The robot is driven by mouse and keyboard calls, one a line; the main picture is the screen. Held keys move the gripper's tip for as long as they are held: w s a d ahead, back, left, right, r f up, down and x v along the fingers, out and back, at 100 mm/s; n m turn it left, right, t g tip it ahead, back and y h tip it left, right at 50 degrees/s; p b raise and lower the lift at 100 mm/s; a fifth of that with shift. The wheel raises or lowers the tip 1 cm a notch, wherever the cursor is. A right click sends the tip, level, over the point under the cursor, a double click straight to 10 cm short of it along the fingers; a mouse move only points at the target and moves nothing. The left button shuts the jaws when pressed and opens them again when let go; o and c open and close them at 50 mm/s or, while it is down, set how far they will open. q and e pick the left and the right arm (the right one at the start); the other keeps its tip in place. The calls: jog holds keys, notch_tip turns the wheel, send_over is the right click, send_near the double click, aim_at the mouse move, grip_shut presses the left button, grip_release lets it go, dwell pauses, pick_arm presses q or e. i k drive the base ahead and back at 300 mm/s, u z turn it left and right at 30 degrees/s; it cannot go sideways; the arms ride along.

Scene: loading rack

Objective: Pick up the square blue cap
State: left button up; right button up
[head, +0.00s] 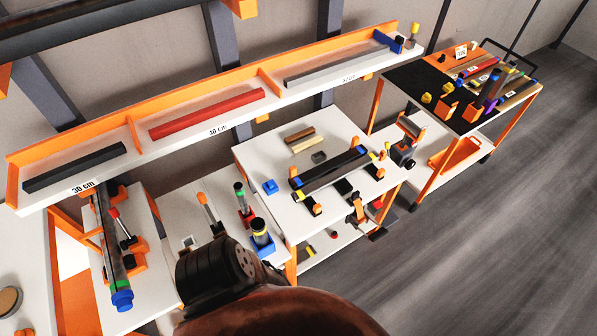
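A small square blue cap (270,186) lies on the left part of the white table (250,157), apart from the other parts there. No gripper of mine can be made out. A dark arm part of mine comes in from the bottom middle and covers the area in front of the table's left side. It does not cover the cap.
A dark bar (330,168) with blue ends sits in a fixture right of the cap. A shelf (215,112) with long bars runs behind the table. A tool cart (440,110) stands at the right. Grey floor (480,240) is clear at right.

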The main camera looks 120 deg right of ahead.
aim_at(270, 188)
jog(key=k, duration=1.25)
jog(key=z, duration=1.65)
